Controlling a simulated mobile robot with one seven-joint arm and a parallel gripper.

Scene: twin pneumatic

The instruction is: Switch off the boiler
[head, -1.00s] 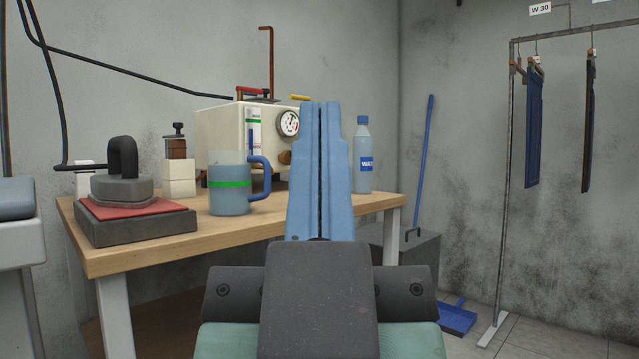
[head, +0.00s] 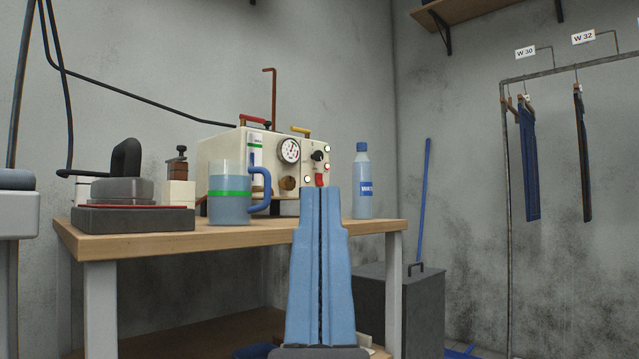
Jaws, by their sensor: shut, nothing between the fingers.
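The boiler (head: 222,155) is a cream box at the back of the wooden table. Its front panel (head: 310,150) has a round gauge (head: 289,150), a black knob (head: 317,157), small round lamps and a red switch (head: 319,180) low on the panel. My gripper (head: 321,190) is shut and empty, with its blue fingers pointing up. In the picture its tips lie just below the red switch and cover the lower part of the panel. I cannot tell how far apart they are in depth, nor the switch's position.
A measuring jug (head: 230,190) with blue liquid stands in front of the boiler's left part. A water bottle (head: 363,185) stands right of it. An iron (head: 122,185) rests at the left of the table (head: 110,244).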

